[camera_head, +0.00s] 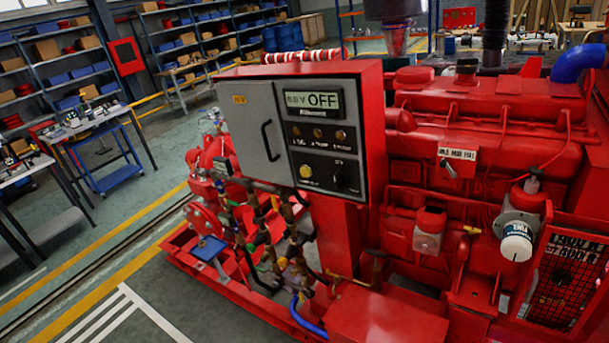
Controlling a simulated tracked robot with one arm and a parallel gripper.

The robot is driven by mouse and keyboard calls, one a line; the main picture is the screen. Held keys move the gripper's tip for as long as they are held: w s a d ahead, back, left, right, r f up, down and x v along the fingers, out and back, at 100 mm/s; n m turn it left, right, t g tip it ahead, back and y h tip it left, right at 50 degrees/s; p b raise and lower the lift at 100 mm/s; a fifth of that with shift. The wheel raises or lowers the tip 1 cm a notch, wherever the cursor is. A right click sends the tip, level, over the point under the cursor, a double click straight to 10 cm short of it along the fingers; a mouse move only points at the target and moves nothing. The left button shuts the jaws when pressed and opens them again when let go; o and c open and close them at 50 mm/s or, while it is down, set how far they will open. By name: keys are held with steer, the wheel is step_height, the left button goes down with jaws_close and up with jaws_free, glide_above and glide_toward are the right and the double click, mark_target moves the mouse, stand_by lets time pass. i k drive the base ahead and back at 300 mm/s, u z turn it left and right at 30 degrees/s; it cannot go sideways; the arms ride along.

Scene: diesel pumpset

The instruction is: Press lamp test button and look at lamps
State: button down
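A red control box (375,85) stands on the pumpset near the middle of the view. Its dark panel (350,110) has a display (313,102) that reads "0.0 V OFF". Below the display is a row of three small round lamps (318,133), dull amber-brown; none looks brightly lit. A yellow round button (306,172) sits at the panel's lower left, with a small label under it too blurred to read. A dark knob (339,177) is to its right. A grey door with a black handle (268,141) is left of the panel. My gripper is not in view.
The red engine (480,130) fills the right side, with a white filter (516,241) and a mesh guard (565,285). Pipes and valves (275,235) are below the box. Workbenches (95,122) and shelves stand at left. Grey floor (95,225) with yellow lines is clear at lower left.

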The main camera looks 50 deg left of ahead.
mark_target(304, 171)
steer(key=z, duration=2.25)
steer(key=k, duration=2.15)
steer(key=u, duration=1.75)
